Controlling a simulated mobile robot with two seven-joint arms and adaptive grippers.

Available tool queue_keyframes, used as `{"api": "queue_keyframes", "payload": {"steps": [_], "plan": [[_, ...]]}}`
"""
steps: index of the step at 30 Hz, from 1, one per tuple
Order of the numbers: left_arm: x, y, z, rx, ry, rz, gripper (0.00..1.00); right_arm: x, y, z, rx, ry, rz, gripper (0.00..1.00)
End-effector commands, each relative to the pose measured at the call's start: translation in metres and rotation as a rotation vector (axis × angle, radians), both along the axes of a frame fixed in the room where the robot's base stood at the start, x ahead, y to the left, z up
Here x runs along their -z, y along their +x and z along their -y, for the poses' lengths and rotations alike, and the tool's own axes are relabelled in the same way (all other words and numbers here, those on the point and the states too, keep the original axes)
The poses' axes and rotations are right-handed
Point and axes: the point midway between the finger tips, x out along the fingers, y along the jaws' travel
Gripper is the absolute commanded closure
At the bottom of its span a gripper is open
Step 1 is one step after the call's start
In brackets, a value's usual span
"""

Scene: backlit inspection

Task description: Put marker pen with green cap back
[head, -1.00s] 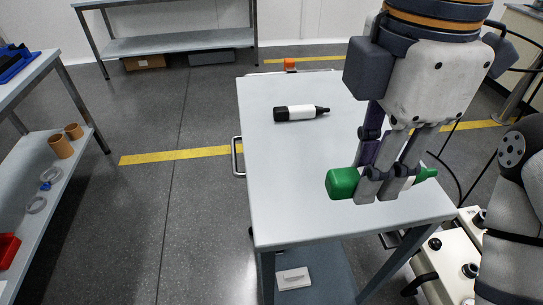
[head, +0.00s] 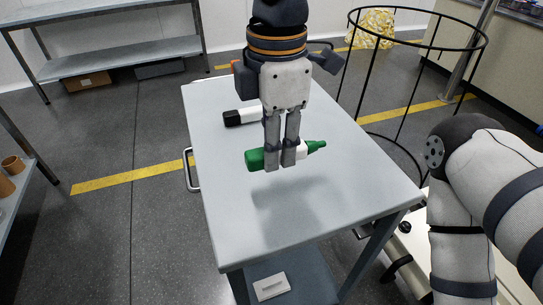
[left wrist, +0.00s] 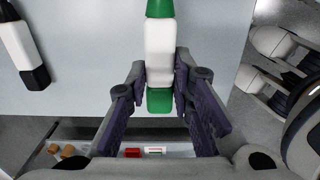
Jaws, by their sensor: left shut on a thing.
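The green-capped marker pen (head: 302,151) is lying level in my left gripper (head: 281,164), above the grey cart top (head: 330,200). Its green cap points left and its green tip points right; the fingers cover part of the white body. A shadow on the cart top below suggests a gap. In the left wrist view the pen (left wrist: 159,50) sits between the two fingers. A black-and-white marker pen (head: 241,116) lies on the cart top behind the gripper and also shows in the left wrist view (left wrist: 24,45). My right gripper is out of frame.
The cart's near half is clear. A white item (head: 271,286) lies on its lower shelf. A black wire hoop stand (head: 405,112) stands to the right, with a yellow-and-white bag (head: 374,27) behind. A metal shelf (head: 120,60) stands at the back left.

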Motion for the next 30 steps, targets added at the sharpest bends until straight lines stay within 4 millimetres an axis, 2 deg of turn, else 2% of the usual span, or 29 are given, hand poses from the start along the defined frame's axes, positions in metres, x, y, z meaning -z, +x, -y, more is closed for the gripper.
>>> {"api": "queue_keyframes", "payload": {"steps": [5, 9, 17, 18, 21, 30], "plan": [[0.022, 0.017, -0.006, -0.002, 0.000, -0.001, 1.00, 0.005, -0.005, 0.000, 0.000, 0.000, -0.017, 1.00], [0.042, 0.016, -0.005, 0.002, 0.000, 0.007, 1.00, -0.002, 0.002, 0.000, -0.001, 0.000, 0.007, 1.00], [0.046, 0.016, -0.005, 0.001, 0.001, 0.005, 1.00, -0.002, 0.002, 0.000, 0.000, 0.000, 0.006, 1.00], [0.047, 0.016, -0.005, 0.000, 0.001, 0.005, 0.77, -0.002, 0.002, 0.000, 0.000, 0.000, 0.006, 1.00], [0.046, 0.016, -0.005, 0.000, 0.001, 0.005, 0.59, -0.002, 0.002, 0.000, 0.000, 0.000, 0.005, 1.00], [0.047, 0.016, -0.005, 0.000, 0.000, 0.003, 0.59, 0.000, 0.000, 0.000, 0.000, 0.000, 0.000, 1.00]]}}
